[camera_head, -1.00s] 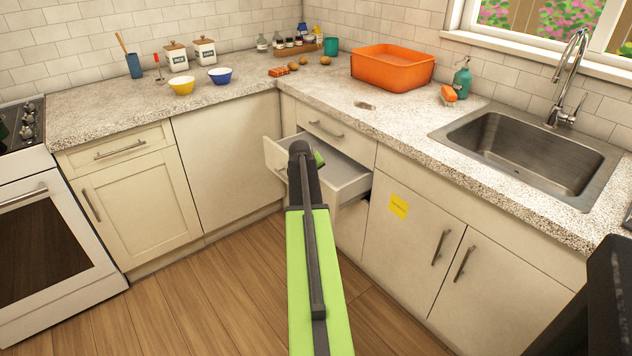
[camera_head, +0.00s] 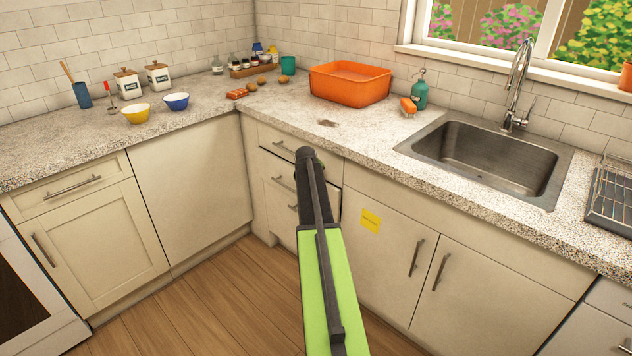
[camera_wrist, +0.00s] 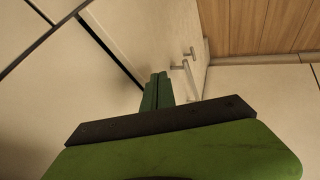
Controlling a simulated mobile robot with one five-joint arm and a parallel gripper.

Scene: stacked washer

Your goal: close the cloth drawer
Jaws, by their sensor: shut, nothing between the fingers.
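The cloth drawer (camera_head: 268,168) is the cream drawer under the top one, in the corner cabinet in the head view. Its front now stands almost flush, with a thin dark gap along its top edge. My arm covers its right part, and its inside is not visible. My gripper (camera_wrist: 158,82) shows in the wrist view with its green fingers together and empty. The fingertips are at or very near a cream front; I cannot tell whether they touch. In the head view the fingers are hidden behind my arm.
Drawer handles (camera_wrist: 187,68) stick out close to my fingers. The worktop (camera_head: 330,125) overhangs the drawers. The wooden floor (camera_head: 215,300) in front is clear.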

